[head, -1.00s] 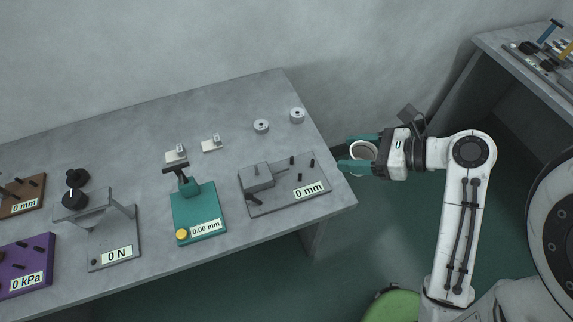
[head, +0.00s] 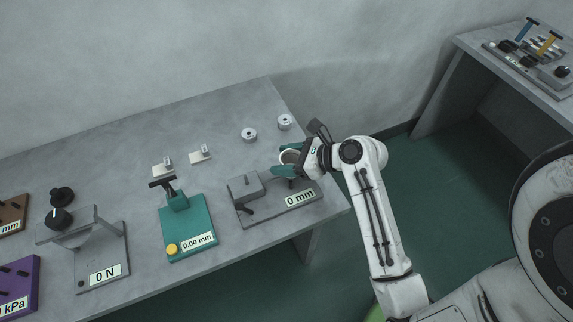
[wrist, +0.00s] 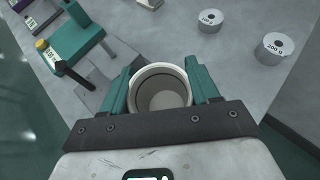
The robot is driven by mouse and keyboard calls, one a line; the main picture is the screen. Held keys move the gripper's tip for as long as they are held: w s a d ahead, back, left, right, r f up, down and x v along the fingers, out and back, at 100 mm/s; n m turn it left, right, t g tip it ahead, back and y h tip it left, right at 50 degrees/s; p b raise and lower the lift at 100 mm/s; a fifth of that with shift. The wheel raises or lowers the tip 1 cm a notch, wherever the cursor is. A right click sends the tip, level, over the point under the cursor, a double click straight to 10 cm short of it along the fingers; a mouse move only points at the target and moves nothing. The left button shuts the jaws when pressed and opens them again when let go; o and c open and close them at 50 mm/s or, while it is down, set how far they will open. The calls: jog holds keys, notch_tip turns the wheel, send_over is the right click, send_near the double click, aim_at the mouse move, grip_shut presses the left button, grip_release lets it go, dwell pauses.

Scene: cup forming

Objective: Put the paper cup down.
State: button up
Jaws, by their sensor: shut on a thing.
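A white paper cup (head: 290,157) is between the teal fingers of my gripper (head: 288,162), near the right end of the grey table (head: 230,118). In the wrist view the cup (wrist: 160,88) shows its open round mouth towards the camera and looks empty. The gripper (wrist: 160,92) is shut on the cup's sides, one finger to its left and one to its right. The cup is over or close by the grey fixture with the "0 mm" label (head: 299,196). Its bottom is hidden, so I cannot tell whether it touches anything.
Two round weights (head: 249,135) (head: 285,122) lie behind the cup. A teal gauge (head: 188,225) and a "0 N" press (head: 102,262) stand to the left, with two small white pieces (head: 200,155) (head: 163,168) behind. The back left of the table is clear.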

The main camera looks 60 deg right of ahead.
jog(key=shift+s+f, duration=0.1)
jog(key=shift+f, duration=1.2)
jog(key=shift+f, duration=0.15)
jog(key=o, duration=1)
jog(key=v, duration=1.2)
